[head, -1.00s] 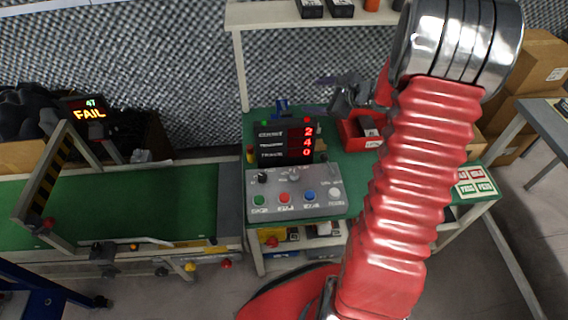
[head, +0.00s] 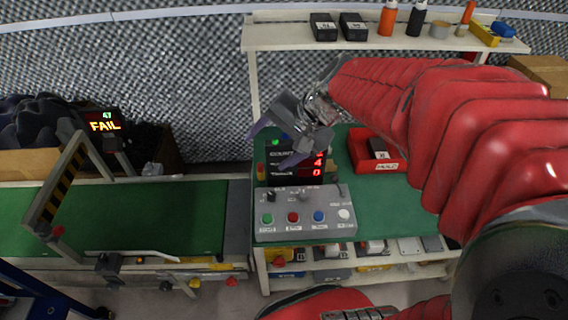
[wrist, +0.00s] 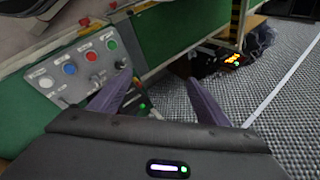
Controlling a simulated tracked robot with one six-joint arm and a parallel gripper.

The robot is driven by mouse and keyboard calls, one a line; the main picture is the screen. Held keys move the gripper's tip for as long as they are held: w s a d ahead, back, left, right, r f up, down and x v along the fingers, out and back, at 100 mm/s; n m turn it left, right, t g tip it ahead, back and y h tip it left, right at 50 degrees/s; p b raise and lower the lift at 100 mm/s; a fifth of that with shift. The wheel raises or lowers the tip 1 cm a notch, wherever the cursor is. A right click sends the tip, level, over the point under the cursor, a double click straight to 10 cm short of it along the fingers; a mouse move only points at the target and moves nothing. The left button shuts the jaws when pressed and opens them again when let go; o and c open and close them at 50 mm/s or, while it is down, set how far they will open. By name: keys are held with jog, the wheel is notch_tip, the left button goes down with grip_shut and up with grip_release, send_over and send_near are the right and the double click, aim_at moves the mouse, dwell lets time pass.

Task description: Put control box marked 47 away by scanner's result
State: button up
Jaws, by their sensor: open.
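The scanner's display (head: 103,122) at the left reads 47 and FAIL in the head view; its lit sign also shows in the wrist view (wrist: 233,59). No box that I can read as 47 shows. Two black boxes stand on the upper shelf, a left one (head: 324,27) and a right one (head: 354,27), their labels too small to read surely. A red bin (head: 394,166) labelled HOLD sits on the green bench with a dark item in it. My gripper (head: 266,152) is open and empty above the button console, its fingers partly covering the counter display; it also shows in the wrist view (wrist: 159,77).
The grey console (head: 303,221) has green, red, blue and white buttons. The green conveyor (head: 160,215) is empty where visible, with a striped gate (head: 57,185) at its left. Bottles and small items crowd the shelf (head: 280,40). My arm hides the bench's right side.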

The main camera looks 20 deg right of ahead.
jog(key=s+r+n+h, duration=0.2)
jog(key=s+n+h, duration=0.2)
jog(key=s+n, duration=0.5)
jog(key=s, duration=0.4)
jog(key=shift+s+r+h, duration=0.2)
jog(key=shift+s+h, duration=0.1)
jog(key=shift+s, duration=0.1)
dwell(0.6)
